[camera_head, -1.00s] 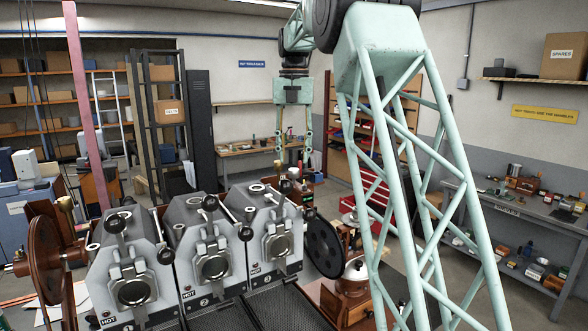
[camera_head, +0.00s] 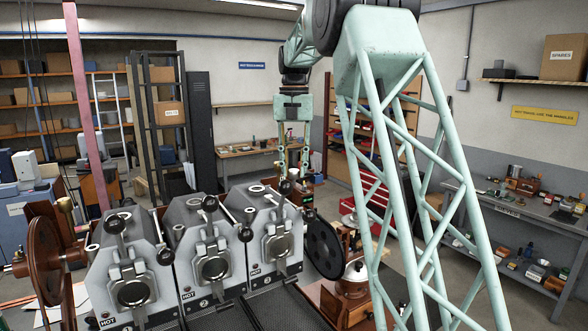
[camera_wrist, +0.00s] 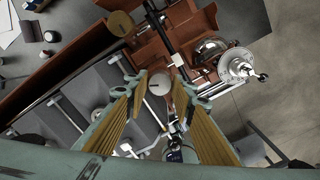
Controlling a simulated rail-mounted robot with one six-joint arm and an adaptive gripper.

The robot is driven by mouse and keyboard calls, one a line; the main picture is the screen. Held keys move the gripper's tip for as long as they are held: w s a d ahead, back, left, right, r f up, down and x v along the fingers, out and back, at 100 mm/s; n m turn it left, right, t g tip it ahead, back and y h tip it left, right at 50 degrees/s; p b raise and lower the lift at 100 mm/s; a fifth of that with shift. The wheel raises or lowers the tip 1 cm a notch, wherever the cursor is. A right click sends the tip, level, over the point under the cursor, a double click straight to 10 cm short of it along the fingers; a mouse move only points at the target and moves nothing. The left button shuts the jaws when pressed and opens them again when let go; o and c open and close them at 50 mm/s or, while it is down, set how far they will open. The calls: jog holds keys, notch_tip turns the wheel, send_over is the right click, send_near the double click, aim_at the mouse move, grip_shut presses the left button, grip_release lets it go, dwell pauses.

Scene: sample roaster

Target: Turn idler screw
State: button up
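My gripper (camera_head: 293,168) hangs down behind the right end of the roaster bank, its two fingers apart. In the wrist view, the gripper (camera_wrist: 159,86) is open, with yellowish pads. A small round knob with a pale top (camera_wrist: 160,84) shows between the fingertips. It looks like the idler screw, but I cannot be sure. I cannot tell if either finger touches it. A larger round brass-coloured cap (camera_wrist: 120,24) is beyond the fingertips in the wrist view.
Several grey roaster units (camera_head: 212,250) marked HOT stand in front, with ball-ended levers. A dark wheel (camera_head: 322,246) and a wooden grinder-like box (camera_head: 347,292) are at right. In the wrist view, a metal crank hub (camera_wrist: 240,69) lies right of the fingers. A workbench (camera_head: 530,218) stands far right.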

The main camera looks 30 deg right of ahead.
jog(key=c, duration=0.4)
jog(key=shift+o, duration=0.2)
jog(key=shift+r+m+p, duration=0.1)
jog(key=shift+m+p, duration=0.3)
